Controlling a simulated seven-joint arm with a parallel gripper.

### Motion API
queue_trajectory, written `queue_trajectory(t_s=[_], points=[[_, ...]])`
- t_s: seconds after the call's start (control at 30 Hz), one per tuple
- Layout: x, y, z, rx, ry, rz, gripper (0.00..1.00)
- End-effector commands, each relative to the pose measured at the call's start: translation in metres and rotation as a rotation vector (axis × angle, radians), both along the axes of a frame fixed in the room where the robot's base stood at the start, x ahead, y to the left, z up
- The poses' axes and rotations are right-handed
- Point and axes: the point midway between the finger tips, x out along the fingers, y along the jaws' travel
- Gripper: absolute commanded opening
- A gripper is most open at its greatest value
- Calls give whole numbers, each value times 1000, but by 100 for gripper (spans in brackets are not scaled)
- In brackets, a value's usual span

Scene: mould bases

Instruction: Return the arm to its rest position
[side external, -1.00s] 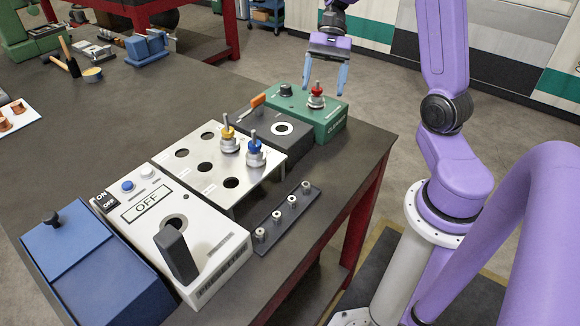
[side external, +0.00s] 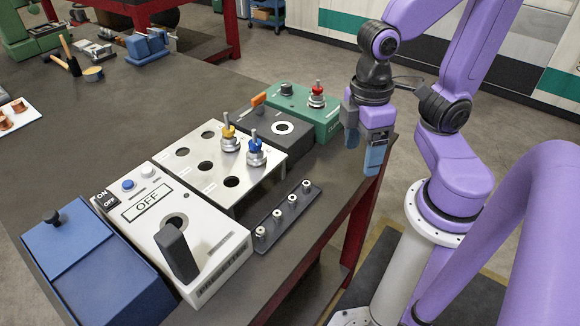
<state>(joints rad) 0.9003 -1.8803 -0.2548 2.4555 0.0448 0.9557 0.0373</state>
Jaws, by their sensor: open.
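My gripper (side external: 362,150) hangs at the right edge of the table, pointing down, with its blue fingers apart and nothing seen between them. It is to the right of the green box (side external: 318,124). My purple arm is folded back toward its base at the right. A red-topped piece (side external: 317,95) stands upright on the green box, apart from the gripper.
A silver plate with holes (side external: 198,188) holds a yellow-topped (side external: 229,134) and a blue-topped piece (side external: 254,151). A white OFF box (side external: 215,245), a blue box (side external: 85,265), a dark box (side external: 270,138) and a strip with several small cylinders (side external: 283,217) stand nearby.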

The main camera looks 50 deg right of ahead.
Motion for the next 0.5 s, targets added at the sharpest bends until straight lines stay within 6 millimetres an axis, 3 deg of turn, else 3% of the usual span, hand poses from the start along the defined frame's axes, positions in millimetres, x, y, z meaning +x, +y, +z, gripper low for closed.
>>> queue_trajectory(t_s=[0.2,0.5], points=[[-14,3,-2,21,-52,173,76],[-15,3,-2,21,-55,184,76]])
